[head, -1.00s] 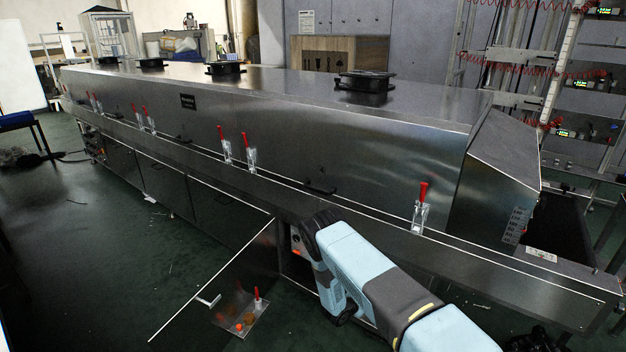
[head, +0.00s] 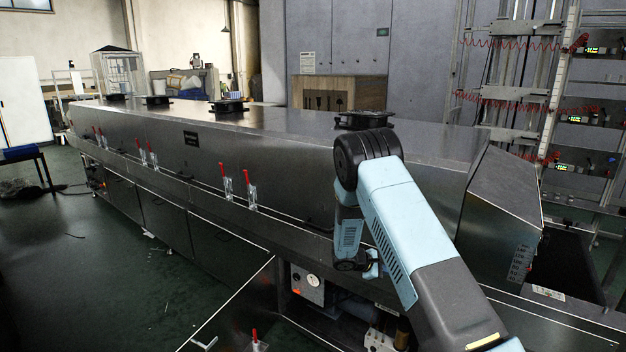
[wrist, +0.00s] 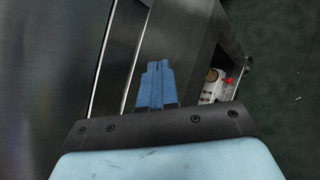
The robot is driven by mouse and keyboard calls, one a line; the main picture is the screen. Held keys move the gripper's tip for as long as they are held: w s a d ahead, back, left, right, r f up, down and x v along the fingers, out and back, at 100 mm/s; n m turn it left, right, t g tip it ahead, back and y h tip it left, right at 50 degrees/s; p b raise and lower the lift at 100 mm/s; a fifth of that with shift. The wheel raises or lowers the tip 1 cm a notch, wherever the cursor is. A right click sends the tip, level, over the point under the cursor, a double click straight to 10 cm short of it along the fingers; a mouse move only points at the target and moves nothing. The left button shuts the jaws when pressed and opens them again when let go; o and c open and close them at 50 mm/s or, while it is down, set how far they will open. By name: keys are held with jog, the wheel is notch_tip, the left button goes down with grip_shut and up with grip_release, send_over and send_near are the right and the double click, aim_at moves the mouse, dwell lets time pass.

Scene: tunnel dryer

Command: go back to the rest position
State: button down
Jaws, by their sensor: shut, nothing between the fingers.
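My gripper (wrist: 157,64) shows in the wrist view as two blue fingers lying together, shut and empty. Beneath it in that view run the metal edges of the tunnel dryer (wrist: 60,75). In the head view my arm rises from the lower right to a bent elbow in front of the dryer (head: 270,150), then drops toward the dryer's front side. The fingers cannot be made out clearly there. The dryer is a long steel housing with several black round fittings on top and red-handled clamps along its front ledge.
An open cabinet door (head: 238,305) juts out from the dryer's lower front. Beside it a grey control box (head: 307,284) sits in the opening; a red knob shows in the wrist view. A rack with red coiled hoses (head: 520,95) stands at the right.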

jog(key=s+d+r+m+g+y, duration=0.1)
jog(key=s+r+m, duration=0.2)
jog(key=s+r, duration=0.5)
jog(key=s+d+r+m+y, duration=0.1)
jog(key=s+r+m+y, duration=0.15)
jog(key=r, duration=0.95)
jog(key=s+d+r+m+g+y, duration=0.1)
jog(key=s+r+m, duration=0.2)
jog(key=s+r, duration=0.55)
jog(key=s+a+r+m+t+y, duration=0.1)
jog(key=s+r, duration=0.3)
jog(key=s, duration=0.5)
jog(key=s+a+r+m+t+y, duration=0.1)
jog(key=s+a+r+m+y, duration=0.1)
jog(key=s+r, duration=0.3)
jog(key=s+a+r+m+t+y, duration=0.2)
jog(key=s+a+r+y, duration=0.1)
jog(key=s, duration=1)
jog(key=shift+r, duration=0.7)
